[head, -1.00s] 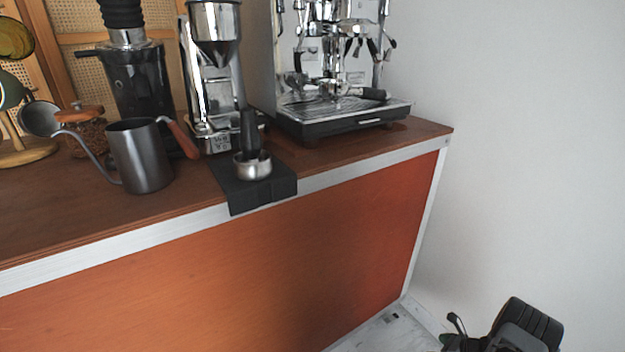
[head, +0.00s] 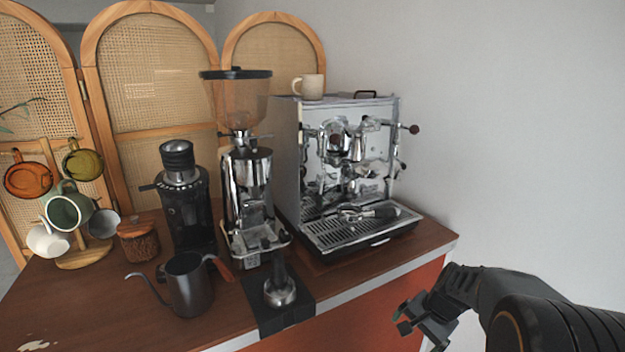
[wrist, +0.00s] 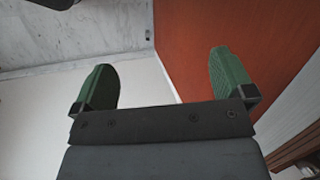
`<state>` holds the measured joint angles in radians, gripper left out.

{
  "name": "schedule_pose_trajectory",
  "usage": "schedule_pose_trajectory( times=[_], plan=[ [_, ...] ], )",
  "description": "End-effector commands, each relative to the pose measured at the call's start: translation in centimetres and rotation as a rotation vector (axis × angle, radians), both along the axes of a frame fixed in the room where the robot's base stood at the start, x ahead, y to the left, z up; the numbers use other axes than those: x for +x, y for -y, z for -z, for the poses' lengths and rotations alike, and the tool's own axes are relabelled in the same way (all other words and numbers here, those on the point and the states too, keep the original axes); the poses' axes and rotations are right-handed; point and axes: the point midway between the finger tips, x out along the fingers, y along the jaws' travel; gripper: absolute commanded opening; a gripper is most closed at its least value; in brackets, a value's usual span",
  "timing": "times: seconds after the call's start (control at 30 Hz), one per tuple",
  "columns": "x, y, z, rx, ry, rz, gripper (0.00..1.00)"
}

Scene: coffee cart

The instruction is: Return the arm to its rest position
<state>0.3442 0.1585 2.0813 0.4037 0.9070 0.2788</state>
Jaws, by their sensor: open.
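My gripper (head: 408,319) is at the lower right in the head view, in front of the cart's orange front panel (head: 375,315) and below the countertop edge. In the wrist view its two green fingers (wrist: 165,85) are spread wide with nothing between them. Past the fingers, the wrist view shows the white floor and the orange panel. My arm comes in from the lower right corner of the head view, bent, and the gripper looks clear of everything on the counter.
On the wooden countertop (head: 90,310) stand an espresso machine (head: 345,170), a tall grinder (head: 250,185), a black grinder (head: 185,210), a grey kettle (head: 190,285) and a mug tree (head: 85,258). A tamper on a metal basket (head: 280,291) stands on a black mat (head: 262,318). The right wall is bare.

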Motion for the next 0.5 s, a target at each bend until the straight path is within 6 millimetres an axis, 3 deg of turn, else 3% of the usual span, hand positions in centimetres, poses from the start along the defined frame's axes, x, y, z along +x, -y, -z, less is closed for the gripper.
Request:
schedule_pose_trajectory(
  times=[0.03,0.2,0.33,0.5],
  plan=[
    [-1.4,-1.8,-5.3,-0.054,0.041,-0.105,1.00],
    [-6.3,-5.4,-13.4,-0.219,0.144,-0.417,1.00],
    [-9.4,-6.9,-17.3,-0.321,0.207,-0.597,1.00],
    [-12.0,-7.8,-20.0,-0.410,0.265,-0.746,1.00]
  ],
)
